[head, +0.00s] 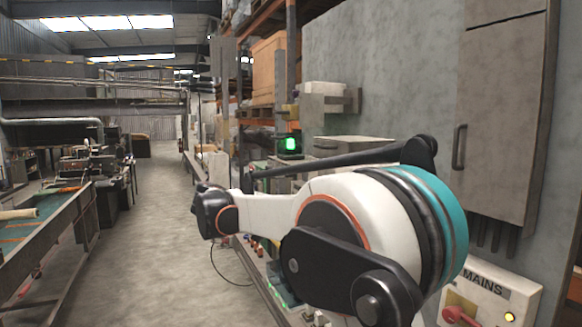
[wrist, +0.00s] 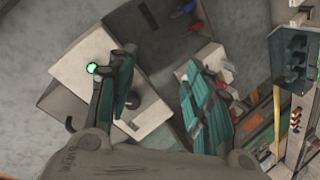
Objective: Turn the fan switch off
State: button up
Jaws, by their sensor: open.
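No label marking a fan switch is readable in either view. In the wrist view, a pale-faced box (wrist: 84,92) carries a round lit green light (wrist: 92,68) and a dark round part that sits partly behind my left finger. My gripper (wrist: 160,62) is open and empty, with its two teal finger pads apart in front of the box. In the head view, a green light (head: 290,143) glows on a dark unit beyond my arm; I cannot tell whether it is the same light. My gripper is not clearly visible there, as my arm covers that area.
A panel marked MAINS (head: 492,292) with a red handle and yellow light is at lower right in the head view. A grey wall cabinet (head: 500,115) stands above it. A conveyor bench (head: 50,235) runs along the left. The aisle floor (head: 165,215) is clear.

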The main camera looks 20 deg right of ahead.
jog(key=w+a+r+m+g+h+p, duration=0.2)
jog(key=w+a+r+m+h+p, duration=0.15)
jog(key=w+r+p, duration=0.35)
jog(key=w+d+b, duration=0.1)
jog(key=d, duration=1.3)
jog(key=shift+f+h, duration=0.3)
jog(key=shift+h, duration=0.05)
jog(key=shift+m, duration=0.25)
jog(key=c, duration=1.1)
